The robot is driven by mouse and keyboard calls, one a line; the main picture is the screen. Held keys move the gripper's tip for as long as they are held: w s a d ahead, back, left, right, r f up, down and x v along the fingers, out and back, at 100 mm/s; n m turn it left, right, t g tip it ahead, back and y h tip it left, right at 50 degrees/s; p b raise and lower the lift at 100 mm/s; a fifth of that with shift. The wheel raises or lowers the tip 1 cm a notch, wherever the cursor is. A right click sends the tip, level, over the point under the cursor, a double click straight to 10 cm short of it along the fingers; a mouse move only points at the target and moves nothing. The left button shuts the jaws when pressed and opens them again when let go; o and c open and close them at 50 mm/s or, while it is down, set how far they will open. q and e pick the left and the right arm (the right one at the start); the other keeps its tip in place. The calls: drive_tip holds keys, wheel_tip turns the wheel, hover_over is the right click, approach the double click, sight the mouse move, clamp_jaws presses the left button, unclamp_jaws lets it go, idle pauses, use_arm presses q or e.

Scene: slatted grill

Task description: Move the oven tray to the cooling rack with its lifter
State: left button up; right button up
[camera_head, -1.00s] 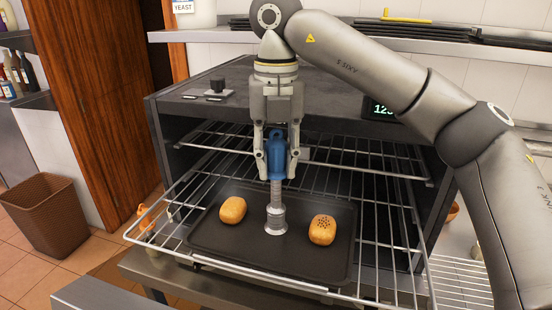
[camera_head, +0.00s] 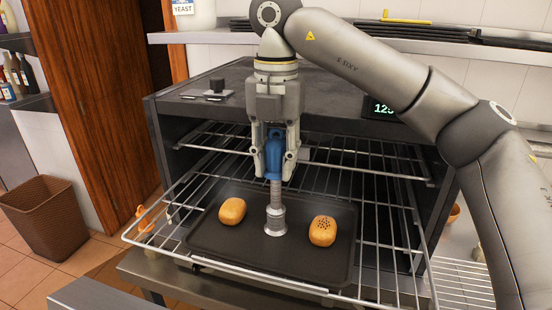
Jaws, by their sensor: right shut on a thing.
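The dark oven tray (camera_head: 310,268) lies on the pulled-out wire oven rack in front of the oven. Two bread rolls are on it, a plain one (camera_head: 232,211) at left and a dotted one (camera_head: 322,231) at right. The lifter (camera_head: 275,205) stands upright between them, with a blue handle and a metal shaft whose wide foot meets the tray's middle. My right gripper (camera_head: 274,165) points down and is shut on the blue handle. The contact under the foot is hidden. The cooling rack is probably the wire grid (camera_head: 460,283) at lower right, partly behind my arm.
The oven (camera_head: 200,108) stands open behind, with a second wire shelf inside. Its lit display is at right. A brown wicker basket (camera_head: 45,215) is on the floor at left. An orange object (camera_head: 147,220) is by the rack's left edge.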

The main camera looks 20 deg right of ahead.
drive_tip(key=shift+m, duration=1)
drive_tip(key=shift+m+b, duration=0.55)
drive_tip(key=shift+m, duration=1.05)
drive_tip(key=shift+m+b, duration=0.4)
drive_tip(key=shift+m, duration=1.2)
